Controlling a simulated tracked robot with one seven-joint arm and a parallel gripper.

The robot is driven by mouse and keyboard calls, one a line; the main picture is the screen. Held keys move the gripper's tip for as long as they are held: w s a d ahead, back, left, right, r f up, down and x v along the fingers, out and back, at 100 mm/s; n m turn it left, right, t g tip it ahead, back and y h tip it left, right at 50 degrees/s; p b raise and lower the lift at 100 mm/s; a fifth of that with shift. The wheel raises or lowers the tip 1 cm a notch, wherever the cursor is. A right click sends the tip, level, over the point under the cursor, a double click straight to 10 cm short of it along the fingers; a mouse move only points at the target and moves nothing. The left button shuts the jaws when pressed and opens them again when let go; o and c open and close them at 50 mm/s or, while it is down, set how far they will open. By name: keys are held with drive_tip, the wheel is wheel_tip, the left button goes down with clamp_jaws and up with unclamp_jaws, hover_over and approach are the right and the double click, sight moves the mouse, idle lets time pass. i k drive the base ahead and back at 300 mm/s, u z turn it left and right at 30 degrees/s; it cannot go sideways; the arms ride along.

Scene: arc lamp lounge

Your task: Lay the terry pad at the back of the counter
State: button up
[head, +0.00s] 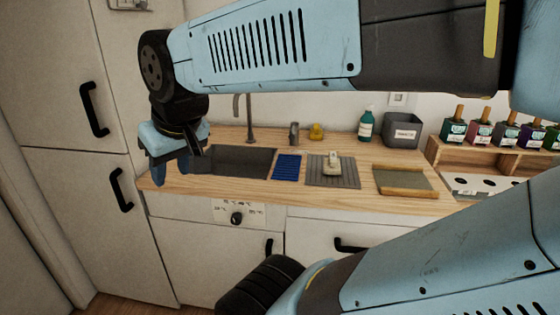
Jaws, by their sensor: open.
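A small ribbed blue pad (287,167) lies flat on the wooden counter (262,194), between the dark sink and a grey ribbed mat (320,179). It may be the terry pad; its weave is too small to tell. A pale object (332,162) rests on the grey mat. A grey-green pad (405,178) lies in a wooden-edged tray to the right. My gripper (143,180) hangs fingers down at the counter's left end, apart from these things. It is open, with nothing seen between the fingers.
The dark sink (240,162) and its tap (249,118) are beside my gripper. At the back are a yellow duck (316,131), a teal bottle (366,127) and a dark bin (402,131). A wooden rack (470,158) with several bottles stands right. My arm crosses the top.

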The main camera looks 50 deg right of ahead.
sight(342, 138)
drive_tip(key=z, duration=0.45)
drive_tip(key=i, duration=0.1)
drive_tip(key=u, duration=1.5)
drive_tip(key=k, duration=2.45)
drive_tip(key=z, duration=0.7)
drive_tip(key=i, duration=1)
drive_tip(key=z, duration=0.05)
